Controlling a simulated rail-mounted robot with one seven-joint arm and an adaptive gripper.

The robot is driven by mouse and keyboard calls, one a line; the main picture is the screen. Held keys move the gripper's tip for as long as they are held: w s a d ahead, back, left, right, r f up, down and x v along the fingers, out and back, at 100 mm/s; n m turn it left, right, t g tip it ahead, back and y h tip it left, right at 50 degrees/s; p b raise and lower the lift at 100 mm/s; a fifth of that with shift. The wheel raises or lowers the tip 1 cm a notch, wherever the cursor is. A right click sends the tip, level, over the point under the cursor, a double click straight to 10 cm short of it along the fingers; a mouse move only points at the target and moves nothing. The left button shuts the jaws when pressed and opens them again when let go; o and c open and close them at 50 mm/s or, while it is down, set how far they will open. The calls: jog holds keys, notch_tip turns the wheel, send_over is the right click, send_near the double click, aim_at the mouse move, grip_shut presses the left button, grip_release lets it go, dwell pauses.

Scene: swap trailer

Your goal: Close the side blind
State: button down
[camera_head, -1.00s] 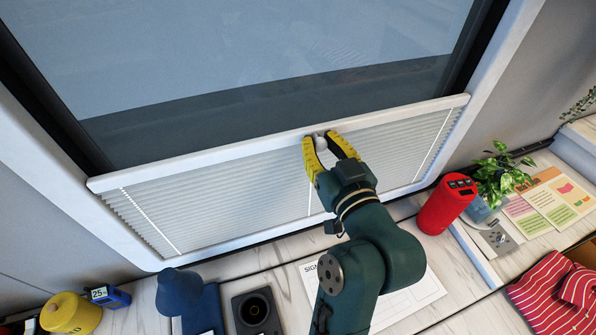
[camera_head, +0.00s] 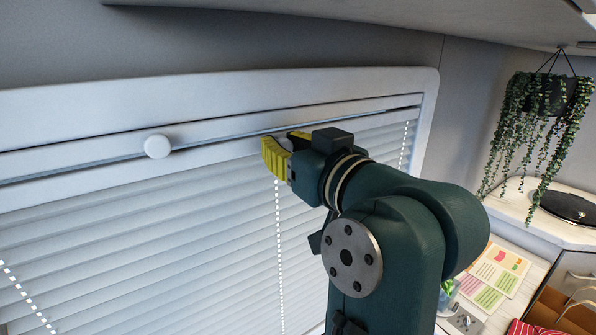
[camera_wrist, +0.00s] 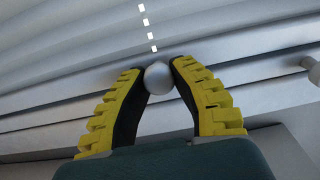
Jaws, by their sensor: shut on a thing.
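The side blind (camera_head: 190,225) is white and pleated, and in the head view it covers nearly the whole window opening. Its top rail (camera_head: 225,147) is just below the frame's upper edge, with a narrow dark gap between them. My gripper (camera_head: 284,144) is at the rail, its yellow fingers shut on a round pale knob. The knob (camera_wrist: 158,78) shows between the fingertips in the wrist view; in the head view it is mostly hidden by the fingers.
A second round white knob (camera_head: 157,146) is fixed on the window frame (camera_head: 140,103), left of my gripper. A hanging plant (camera_head: 540,110) is at the right. A shelf (camera_head: 460,20) overhangs above.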

jog(key=shift+r, duration=0.45)
jog(key=shift+a, duration=0.1)
jog(key=c, duration=0.8)
grip_release()
jog(key=shift+s+d, duration=0.25)
jog(key=shift+s, duration=0.05)
jog(key=v, duration=1.1)
jog(key=shift+s, duration=0.15)
